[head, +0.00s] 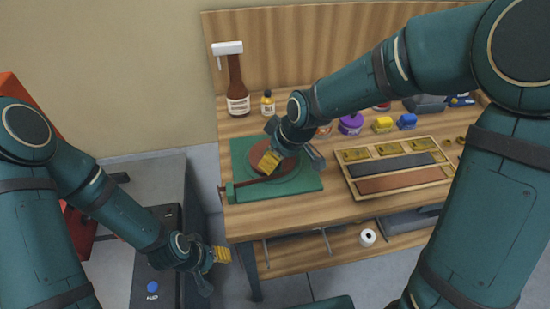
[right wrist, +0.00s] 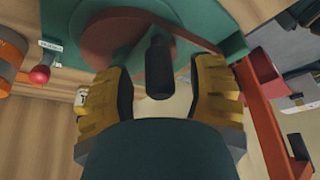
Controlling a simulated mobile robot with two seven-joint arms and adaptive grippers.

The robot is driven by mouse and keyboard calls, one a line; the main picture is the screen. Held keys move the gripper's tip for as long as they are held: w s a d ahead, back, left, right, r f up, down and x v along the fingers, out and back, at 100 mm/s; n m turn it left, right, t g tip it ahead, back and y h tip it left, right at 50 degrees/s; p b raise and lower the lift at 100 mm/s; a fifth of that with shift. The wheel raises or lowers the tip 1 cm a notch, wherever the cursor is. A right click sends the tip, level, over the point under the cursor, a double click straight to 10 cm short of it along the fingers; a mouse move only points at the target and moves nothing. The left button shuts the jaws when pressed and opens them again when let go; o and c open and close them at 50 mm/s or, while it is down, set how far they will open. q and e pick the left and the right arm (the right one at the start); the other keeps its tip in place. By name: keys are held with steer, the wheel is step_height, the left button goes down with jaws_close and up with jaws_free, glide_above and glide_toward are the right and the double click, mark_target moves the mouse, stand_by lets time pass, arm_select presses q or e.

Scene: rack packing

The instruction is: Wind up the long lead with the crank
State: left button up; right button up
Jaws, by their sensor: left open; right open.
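The winder is a green base (head: 305,184) with a round brown disc (head: 290,167), on the left part of the bench. A dark brown strip (head: 252,182), probably the long lead, runs from the disc across the base to the bench's left edge. My right gripper (head: 269,162) is over the disc and open. In the right wrist view the black crank handle (right wrist: 159,70) stands between its yellow-padded fingers, with gaps visible on both sides. The arm hides part of the disc in the head view. My left gripper (head: 216,255) is open and empty, low in front of the bench's left side.
A brown bottle (head: 237,90) and a small yellow-labelled bottle (head: 267,104) stand behind the winder. A wooden tray (head: 443,183) with leather strips lies to its right. A purple jar (head: 351,124) and yellow block (head: 383,124) stand behind. A grey cabinet (head: 140,175) is at left.

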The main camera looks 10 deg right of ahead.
steer(key=shift+a+f, duration=0.1)
steer(key=shift+f, duration=0.25)
steer(key=shift+w, duration=0.1)
jaws_close()
steer(key=shift+a, duration=0.1)
